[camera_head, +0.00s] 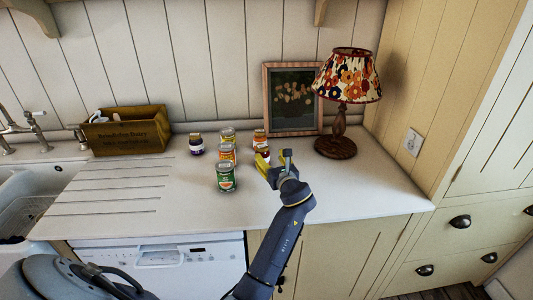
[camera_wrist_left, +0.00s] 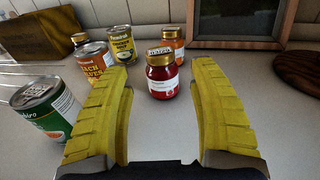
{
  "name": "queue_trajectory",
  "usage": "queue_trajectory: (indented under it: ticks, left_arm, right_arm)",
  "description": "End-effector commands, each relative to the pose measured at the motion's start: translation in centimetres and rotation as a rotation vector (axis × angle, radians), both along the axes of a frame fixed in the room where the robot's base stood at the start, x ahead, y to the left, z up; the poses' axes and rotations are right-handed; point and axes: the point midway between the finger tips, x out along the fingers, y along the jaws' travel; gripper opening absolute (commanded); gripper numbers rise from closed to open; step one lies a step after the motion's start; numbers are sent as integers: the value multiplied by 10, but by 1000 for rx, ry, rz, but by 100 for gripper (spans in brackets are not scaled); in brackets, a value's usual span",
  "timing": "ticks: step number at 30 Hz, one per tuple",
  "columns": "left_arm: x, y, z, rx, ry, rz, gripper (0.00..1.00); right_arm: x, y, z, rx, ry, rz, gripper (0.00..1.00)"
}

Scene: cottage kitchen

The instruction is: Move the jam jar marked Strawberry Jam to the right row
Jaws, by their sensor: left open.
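A red jam jar (camera_wrist_left: 162,82) with a white label stands upright on the counter. Its label is too small to read. In the wrist view it sits ahead, between the fingertips of my left gripper, with visible gaps on both sides. In the head view the red jar (camera_head: 265,153) is partly hidden by my yellow fingers. My left gripper (camera_head: 264,162) is open and low over the counter. An orange jar (camera_wrist_left: 171,44) stands just behind the red one. A dark purple jar (camera_head: 197,146) stands farther left. My right gripper is not in view.
A column of cans stands left of the gripper: a green can (camera_head: 226,178), a peach can (camera_head: 227,155) and a yellow can (camera_head: 228,136). A picture frame (camera_head: 267,100) and lamp (camera_head: 336,145) stand behind right. A wooden box (camera_head: 125,137) is left. Counter at right is clear.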

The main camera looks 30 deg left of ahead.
Motion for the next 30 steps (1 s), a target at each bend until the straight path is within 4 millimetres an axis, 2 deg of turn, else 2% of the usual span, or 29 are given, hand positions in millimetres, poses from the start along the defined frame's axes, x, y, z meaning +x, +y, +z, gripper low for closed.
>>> queue_trajectory:
  ticks: [9,23,26,29,30]
  left_arm:
    - [-13,-15,1,-1,1,1,61]
    - [-13,-16,2,1,-1,1,61]
    - [-13,-20,14,9,-16,2,61]
    - [-15,-31,45,30,-57,12,61]
    - [-17,-37,63,43,-81,17,61]
  right_arm:
    - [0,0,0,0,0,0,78]
    - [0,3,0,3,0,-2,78]
    - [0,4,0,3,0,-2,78]
    - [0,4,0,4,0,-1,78]
    - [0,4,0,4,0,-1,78]
